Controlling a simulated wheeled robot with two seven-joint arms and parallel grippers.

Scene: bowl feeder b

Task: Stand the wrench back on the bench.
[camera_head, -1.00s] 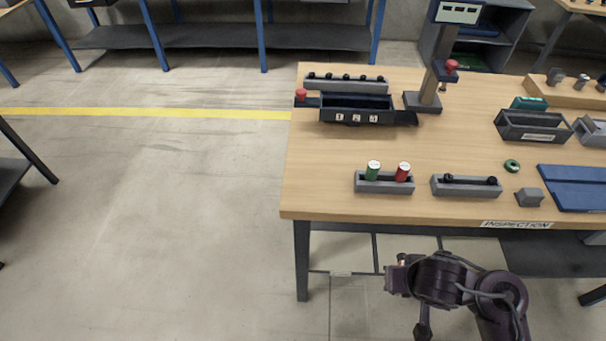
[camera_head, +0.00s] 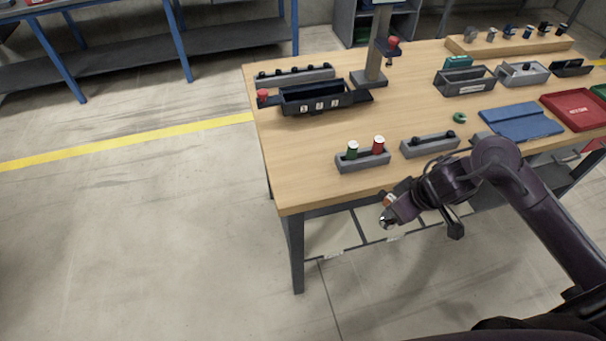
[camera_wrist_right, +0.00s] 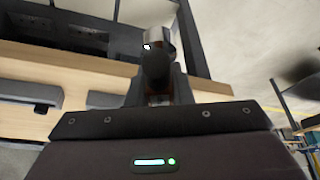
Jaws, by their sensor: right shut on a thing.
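My right gripper (camera_head: 394,210) is just off the bench's front edge, low beside the front face. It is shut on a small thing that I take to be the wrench. In the head view only a shiny metal end (camera_head: 385,222) of it shows, with a bit of orange near the jaws. In the right wrist view the wrench (camera_wrist_right: 155,40) shows as a dark body with a silvery band between the fingers (camera_wrist_right: 158,88); the rest is hidden. The wooden bench (camera_head: 300,150) lies behind and above the gripper. My left gripper is out of view.
A grey holder (camera_head: 362,163) with a green and a red cylinder stands near the front edge. Beside it are another grey holder (camera_head: 430,146), a green ring (camera_head: 460,118) and a blue tray (camera_head: 520,122). A dark bin (camera_head: 314,98) stands behind. The front left bench corner is bare.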

